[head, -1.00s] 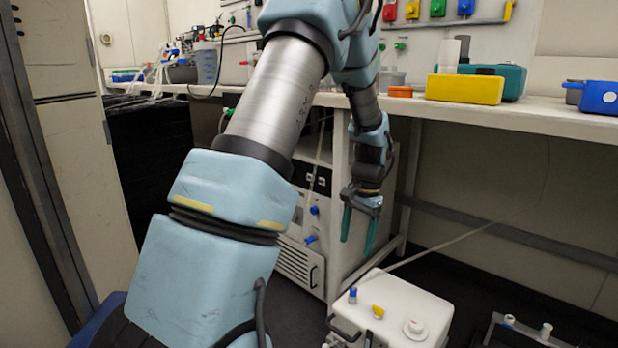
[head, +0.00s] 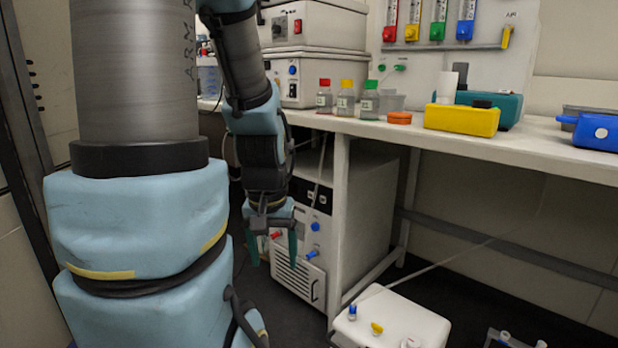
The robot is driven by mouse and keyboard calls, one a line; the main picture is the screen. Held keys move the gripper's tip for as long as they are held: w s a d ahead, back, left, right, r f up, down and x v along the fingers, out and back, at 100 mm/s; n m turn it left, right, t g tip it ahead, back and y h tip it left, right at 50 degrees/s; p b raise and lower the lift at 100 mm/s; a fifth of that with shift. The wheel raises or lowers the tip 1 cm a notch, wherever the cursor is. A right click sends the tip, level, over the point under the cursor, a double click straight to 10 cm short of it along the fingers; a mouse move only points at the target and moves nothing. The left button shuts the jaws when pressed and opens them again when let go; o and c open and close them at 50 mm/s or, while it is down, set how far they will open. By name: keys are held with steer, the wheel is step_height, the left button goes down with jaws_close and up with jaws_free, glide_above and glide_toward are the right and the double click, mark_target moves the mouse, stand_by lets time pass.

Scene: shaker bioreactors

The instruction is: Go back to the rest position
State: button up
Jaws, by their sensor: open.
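My gripper (head: 274,248) hangs at the end of my arm, left of the picture's middle. Its two green fingers point down and are spread apart, with nothing between them. It is in front of the grey-white cabinet unit (head: 345,215) under the bench, below the bench top's height. My arm folds down at the left of the view and hides part of the bench behind it.
The white bench (head: 560,150) carries several capped bottles, an orange lid (head: 399,118), a yellow box (head: 462,120) and a blue box (head: 598,130). A white box with fittings (head: 400,318) stands low in front, with a tube running from it. Dark floor shows between.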

step_height(320, 180, up, 23)
steer(key=p, duration=2.1)
